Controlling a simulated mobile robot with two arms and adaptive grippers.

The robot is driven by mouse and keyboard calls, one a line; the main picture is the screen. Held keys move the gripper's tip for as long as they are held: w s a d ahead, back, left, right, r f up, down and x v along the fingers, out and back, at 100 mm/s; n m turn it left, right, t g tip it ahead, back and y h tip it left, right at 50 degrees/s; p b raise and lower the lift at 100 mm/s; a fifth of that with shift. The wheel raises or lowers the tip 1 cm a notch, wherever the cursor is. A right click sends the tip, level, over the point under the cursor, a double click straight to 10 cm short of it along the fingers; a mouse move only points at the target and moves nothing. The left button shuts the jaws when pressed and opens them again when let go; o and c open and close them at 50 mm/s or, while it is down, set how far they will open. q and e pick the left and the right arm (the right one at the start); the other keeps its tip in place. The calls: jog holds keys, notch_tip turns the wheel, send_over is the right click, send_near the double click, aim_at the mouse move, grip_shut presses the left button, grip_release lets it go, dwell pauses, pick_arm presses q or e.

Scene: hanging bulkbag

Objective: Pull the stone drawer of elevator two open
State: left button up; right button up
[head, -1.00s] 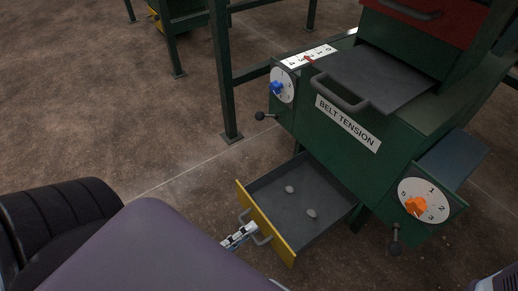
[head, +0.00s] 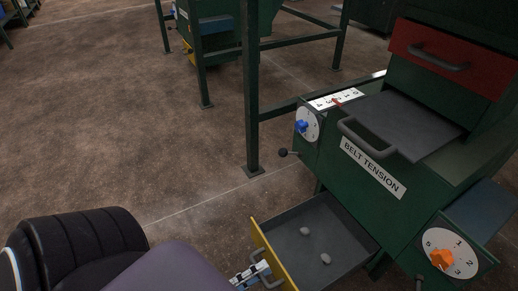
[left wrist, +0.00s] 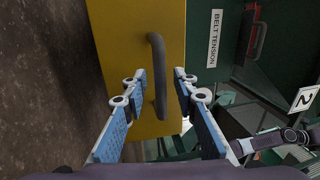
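The stone drawer (head: 330,214) is pulled out from the low part of the green machine, with two pale stones lying in it. Its yellow front (head: 274,256) carries a grey bar handle (head: 268,278). My left gripper (head: 258,272) is at that handle in the head view, partly cut off by the bottom edge. In the left wrist view the handle (left wrist: 158,75) stands upright between the blue-padded fingers of my left gripper (left wrist: 160,88). The fingers are apart, with gaps beside the bar.
The green machine with the "BELT TENSION" label (head: 373,167) stands above the drawer. It has a blue knob (head: 301,126), an orange knob (head: 442,260) and a grey upper tray (head: 420,122). A green frame post (head: 252,100) stands behind. The floor at left is clear.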

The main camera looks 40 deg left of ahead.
pick_arm(q)
jog(key=v, duration=1.2)
dwell(0.3)
